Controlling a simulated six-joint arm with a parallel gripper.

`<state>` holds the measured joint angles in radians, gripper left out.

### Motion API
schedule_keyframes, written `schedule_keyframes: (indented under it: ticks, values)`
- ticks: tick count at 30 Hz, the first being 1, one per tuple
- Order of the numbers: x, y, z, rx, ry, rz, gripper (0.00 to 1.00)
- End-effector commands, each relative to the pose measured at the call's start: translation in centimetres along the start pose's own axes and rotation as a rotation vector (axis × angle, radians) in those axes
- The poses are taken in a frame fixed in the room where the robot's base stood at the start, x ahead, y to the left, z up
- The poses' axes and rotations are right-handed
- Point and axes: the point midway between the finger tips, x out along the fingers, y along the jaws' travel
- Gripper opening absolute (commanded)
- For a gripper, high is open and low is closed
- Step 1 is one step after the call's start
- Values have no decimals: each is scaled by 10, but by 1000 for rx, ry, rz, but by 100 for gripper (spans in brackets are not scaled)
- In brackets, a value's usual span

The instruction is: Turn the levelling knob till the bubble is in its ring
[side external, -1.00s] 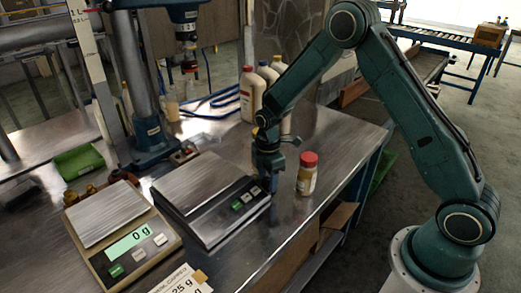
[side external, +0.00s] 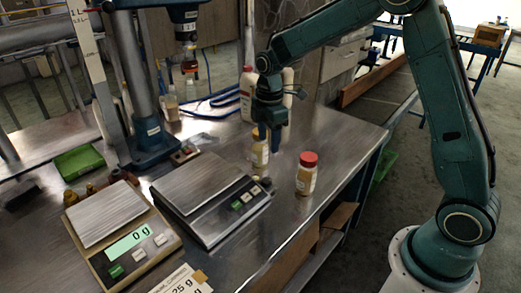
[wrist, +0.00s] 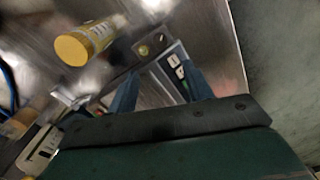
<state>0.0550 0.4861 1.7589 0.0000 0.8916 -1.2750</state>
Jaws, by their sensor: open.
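The middle scale (side external: 212,205) has a bare metal pan and a dark front panel with buttons. Two small round fittings (side external: 262,182) sit at its right corner; they look like the levelling knob and bubble level. The wrist view shows them as two round parts on a dark bracket (wrist: 150,47), beside the button panel (wrist: 176,70). I cannot tell which is which, or where the bubble lies in its ring. My gripper (side external: 274,145) is open and empty, above and behind this corner, pointing down.
A red-capped jar (side external: 306,176) stands to the right. Another scale (side external: 122,236) reads 0 g at left. Bare table (side external: 335,135) lies to the right.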

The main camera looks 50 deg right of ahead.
Motion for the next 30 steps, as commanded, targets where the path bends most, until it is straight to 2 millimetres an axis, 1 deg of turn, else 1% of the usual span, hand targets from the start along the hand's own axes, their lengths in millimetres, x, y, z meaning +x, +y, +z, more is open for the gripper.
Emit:
schedule_keyframes:
  ticks: [1,9,18,30]
  values:
    - [-6,-4,1,16,3,8,51]
    - [-33,-20,4,110,16,43,51]
    - [-60,-40,8,213,35,80,51]
    - [-91,-70,15,349,67,126,51]
